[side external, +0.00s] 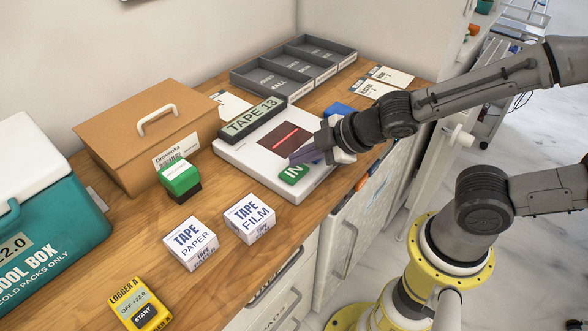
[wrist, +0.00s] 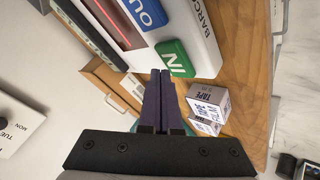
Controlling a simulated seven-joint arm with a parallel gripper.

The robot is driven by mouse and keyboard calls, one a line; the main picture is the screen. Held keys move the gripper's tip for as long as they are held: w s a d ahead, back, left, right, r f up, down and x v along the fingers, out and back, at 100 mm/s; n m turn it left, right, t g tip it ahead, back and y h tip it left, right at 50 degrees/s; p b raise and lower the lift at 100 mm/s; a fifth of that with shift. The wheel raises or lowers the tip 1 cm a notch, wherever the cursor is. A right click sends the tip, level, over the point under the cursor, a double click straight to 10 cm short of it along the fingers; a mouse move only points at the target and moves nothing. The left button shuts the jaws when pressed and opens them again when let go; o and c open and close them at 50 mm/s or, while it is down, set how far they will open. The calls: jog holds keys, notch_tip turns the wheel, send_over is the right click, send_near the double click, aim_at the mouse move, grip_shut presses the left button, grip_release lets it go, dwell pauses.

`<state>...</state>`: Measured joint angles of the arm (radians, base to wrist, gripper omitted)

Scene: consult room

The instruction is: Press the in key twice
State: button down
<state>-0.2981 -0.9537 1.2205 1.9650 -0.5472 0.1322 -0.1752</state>
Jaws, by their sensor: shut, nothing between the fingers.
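The green IN key (side external: 293,174) sits on the front left part of a white scanner unit (side external: 237,149) with a red-lit dark window and a display reading TAPE 13 (side external: 252,117). The IN key also shows in the wrist view (wrist: 175,58). Beside it there is a blue key (wrist: 149,12), its lettering partly cut off. My gripper (side external: 292,158) is shut and empty, with its dark fingers over the scanner close to the IN key. In the wrist view the fingertips (wrist: 160,72) appear just beside the key's edge. I cannot tell whether they touch it.
Tape boxes (side external: 190,243) (side external: 250,218) stand in front of the scanner. A green and black block (side external: 180,180), cardboard box (side external: 140,142), teal cool box (side external: 50,240) and yellow logger (side external: 139,304) are to the left. A grey divided tray (side external: 295,68) is behind.

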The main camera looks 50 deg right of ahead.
aim_at(300, 172)
jog(key=shift+r, duration=2.5)
dwell(0.7)
notch_tip(300, 172, up, 4)
jog(key=shift+f, duration=0.1)
dwell(0.4)
jog(key=shift+f, duration=4.35)
jog(key=shift+f, duration=0.15)
jog(key=shift+f, duration=0.3)
